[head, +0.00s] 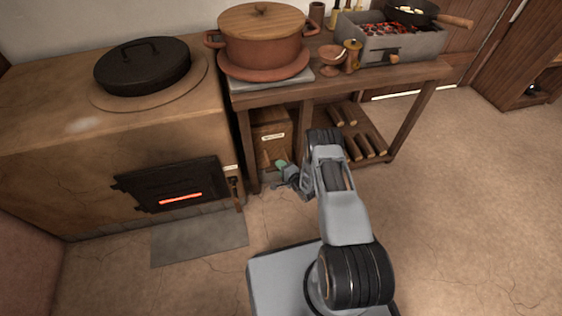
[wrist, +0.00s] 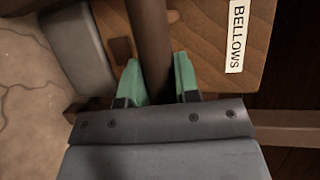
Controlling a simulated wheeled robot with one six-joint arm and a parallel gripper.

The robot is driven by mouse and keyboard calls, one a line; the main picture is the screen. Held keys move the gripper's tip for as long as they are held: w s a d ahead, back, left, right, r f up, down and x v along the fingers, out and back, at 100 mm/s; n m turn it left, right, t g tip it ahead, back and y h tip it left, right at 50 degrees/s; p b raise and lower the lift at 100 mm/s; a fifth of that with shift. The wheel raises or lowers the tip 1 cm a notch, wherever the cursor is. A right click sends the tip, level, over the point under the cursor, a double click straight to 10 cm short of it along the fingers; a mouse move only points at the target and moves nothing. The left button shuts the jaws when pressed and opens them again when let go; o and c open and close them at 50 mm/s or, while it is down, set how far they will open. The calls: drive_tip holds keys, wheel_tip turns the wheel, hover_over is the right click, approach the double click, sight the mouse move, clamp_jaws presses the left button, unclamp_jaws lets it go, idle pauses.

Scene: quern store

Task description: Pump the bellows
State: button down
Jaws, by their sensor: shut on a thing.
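The bellows is a wooden box (head: 270,138) with a white label, low under the left end of the wooden table in the head view. Its label reads BELLOWS in the wrist view, where the box's wooden face (wrist: 215,30) fills the upper right. A dark brown round handle (wrist: 150,40) stands out from the bellows. My gripper (wrist: 159,80) has its green fingers on either side of this handle and is shut on it. In the head view my gripper (head: 281,167) is at the front of the box, and the handle there is hidden or too small to make out.
The clay stove (head: 90,160) is at left, its dark fire door (head: 172,184) glowing at a slot. The table (head: 400,75) carries a big lidded pot (head: 262,45) and a charcoal brazier (head: 385,48). Logs (head: 365,145) lie on its lower shelf. The floor at right is clear.

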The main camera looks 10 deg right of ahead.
drive_tip(key=s+p, duration=0.2)
drive_tip(key=s, duration=0.7)
drive_tip(key=shift+s, duration=0.3)
drive_tip(key=shift+d, duration=0.1)
drive_tip(key=c, duration=0.8)
unclamp_jaws()
drive_tip(key=shift+c, duration=0.2)
drive_tip(key=p+v, duration=0.3)
drive_tip(key=v, duration=1)
drive_tip(key=shift+s+p, duration=0.35)
drive_tip(key=shift+r, duration=0.15)
